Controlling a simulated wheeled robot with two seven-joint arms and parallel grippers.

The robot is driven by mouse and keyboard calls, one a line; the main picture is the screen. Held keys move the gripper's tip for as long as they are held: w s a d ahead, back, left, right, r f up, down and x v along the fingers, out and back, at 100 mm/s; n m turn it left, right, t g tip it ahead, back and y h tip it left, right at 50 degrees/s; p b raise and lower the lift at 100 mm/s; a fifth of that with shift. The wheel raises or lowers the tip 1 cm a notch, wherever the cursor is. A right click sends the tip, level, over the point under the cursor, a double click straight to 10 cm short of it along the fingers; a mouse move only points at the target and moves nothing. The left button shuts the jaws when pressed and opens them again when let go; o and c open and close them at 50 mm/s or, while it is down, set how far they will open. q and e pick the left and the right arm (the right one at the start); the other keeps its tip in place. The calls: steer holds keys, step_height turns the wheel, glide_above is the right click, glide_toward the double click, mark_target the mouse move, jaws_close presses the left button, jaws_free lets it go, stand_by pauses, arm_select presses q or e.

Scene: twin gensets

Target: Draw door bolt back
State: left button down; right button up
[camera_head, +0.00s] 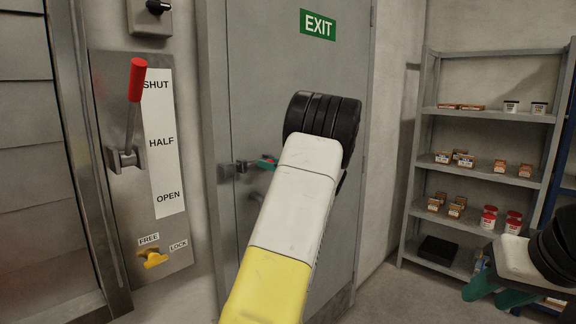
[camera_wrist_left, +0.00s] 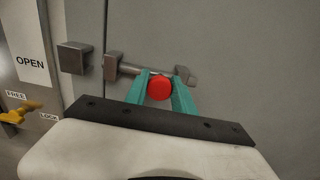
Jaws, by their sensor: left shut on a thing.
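The grey metal door (camera_head: 270,60) carries a bolt (camera_wrist_left: 128,69) with a round red knob (camera_wrist_left: 159,88). The bolt bar runs sideways through brackets on the door, and a square keeper block (camera_wrist_left: 72,57) sits on the frame to its left. My left gripper (camera_wrist_left: 160,92) is shut on the red knob, one teal finger on each side. In the head view the left gripper (camera_head: 265,163) is partly hidden by my forearm. My right gripper (camera_head: 495,294) is at the lower right, its teal fingers apart, with nothing seen between them.
Left of the door is a panel with a red-handled lever (camera_head: 136,82) marked SHUT, HALF, OPEN, and a yellow knob (camera_head: 153,259) marked FREE and LOCK. A shelf rack (camera_head: 480,119) with small boxes and jars stands at the right, near my right gripper.

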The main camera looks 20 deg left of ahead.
arm_select(q)
steer(key=shift+w+d, duration=0.15)
steer(key=c, duration=1.1)
jaws_free()
steer(key=v, duration=0.7)
steer(key=shift+d, duration=0.35)
